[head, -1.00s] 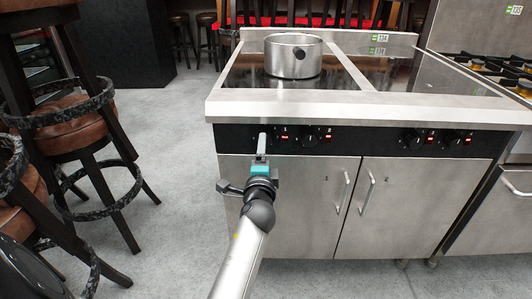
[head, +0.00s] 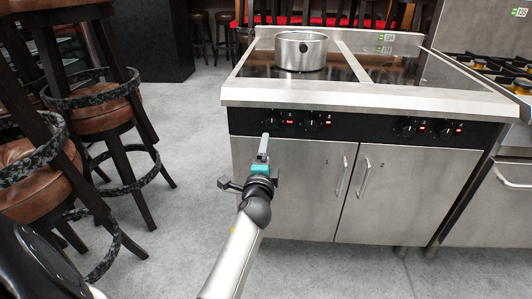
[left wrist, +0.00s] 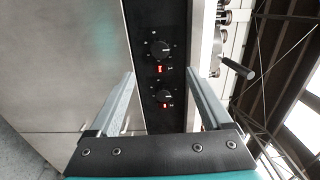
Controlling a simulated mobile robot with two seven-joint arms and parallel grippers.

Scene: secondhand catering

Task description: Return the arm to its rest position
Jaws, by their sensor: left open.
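My left arm comes up from the bottom of the head view, and its gripper (head: 263,148) is in front of the stove's left door, just below the black control panel. In the left wrist view the two fingers of my left gripper (left wrist: 162,100) stand well apart with nothing between them. Beyond them show two knobs (left wrist: 160,50) with red lights, apart from the fingers. My right gripper is not in view.
The steel stove (head: 370,104) with two closed doors fills the middle right. A steel pot (head: 301,51) stands on its cooktop. Bar stools (head: 105,115) stand close on the left. Grey floor (head: 195,130) is free between the stools and stove.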

